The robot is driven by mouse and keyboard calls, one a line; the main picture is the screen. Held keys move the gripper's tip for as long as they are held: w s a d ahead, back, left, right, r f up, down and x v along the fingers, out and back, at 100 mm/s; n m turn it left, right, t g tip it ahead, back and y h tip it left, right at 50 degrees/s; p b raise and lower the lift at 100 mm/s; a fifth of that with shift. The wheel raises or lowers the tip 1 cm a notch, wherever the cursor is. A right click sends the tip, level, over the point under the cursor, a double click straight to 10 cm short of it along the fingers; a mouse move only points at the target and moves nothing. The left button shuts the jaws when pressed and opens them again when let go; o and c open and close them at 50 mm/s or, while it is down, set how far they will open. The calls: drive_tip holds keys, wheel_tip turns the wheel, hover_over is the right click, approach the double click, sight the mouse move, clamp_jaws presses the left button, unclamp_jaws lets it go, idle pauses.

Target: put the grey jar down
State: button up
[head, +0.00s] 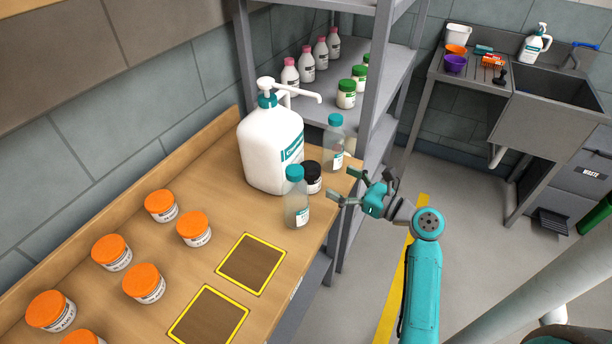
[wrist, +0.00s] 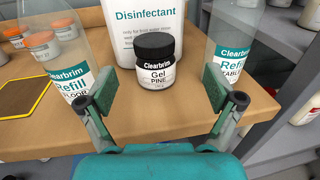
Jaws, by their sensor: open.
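The dark grey jar (head: 313,180), with a black lid and a white label reading "Clearbrim Gel PINE", stands upright on the wooden bench (head: 215,300). It also shows in the wrist view (wrist: 155,68), ahead of and between my fingers. My gripper (head: 346,185) is open and empty at the bench's right edge, with its fingers pointing at the jar. A gap shows on each side between finger and jar, and neither finger appears to touch it.
Clear teal-capped bottles stand on both sides of the jar, one nearer (head: 297,207) and one farther (head: 334,150). A large white disinfectant pump bottle (head: 268,150) is behind it. Two yellow-outlined squares (head: 251,264) are empty. Several orange-lidded jars (head: 194,230) stand left. Grey shelving (head: 378,90) rises beyond.

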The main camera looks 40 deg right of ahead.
sight(319, 173)
drive_tip(key=w, duration=0.2)
drive_tip(key=w+a, duration=0.1)
drive_tip(key=w, duration=0.1)
drive_tip(key=shift+w+a+f, duration=0.1)
drive_tip(key=shift+w+a, duration=0.15)
drive_tip(key=shift+w, duration=0.6)
drive_tip(key=shift+w+a, duration=0.3)
drive_tip(key=shift+w, duration=0.5)
drive_tip(key=shift+w+a+f, duration=0.1)
drive_tip(key=shift+w+a, duration=0.15)
drive_tip(key=shift+w, duration=0.6)
drive_tip(key=c, duration=1.5)
drive_tip(key=shift+r, duration=0.2)
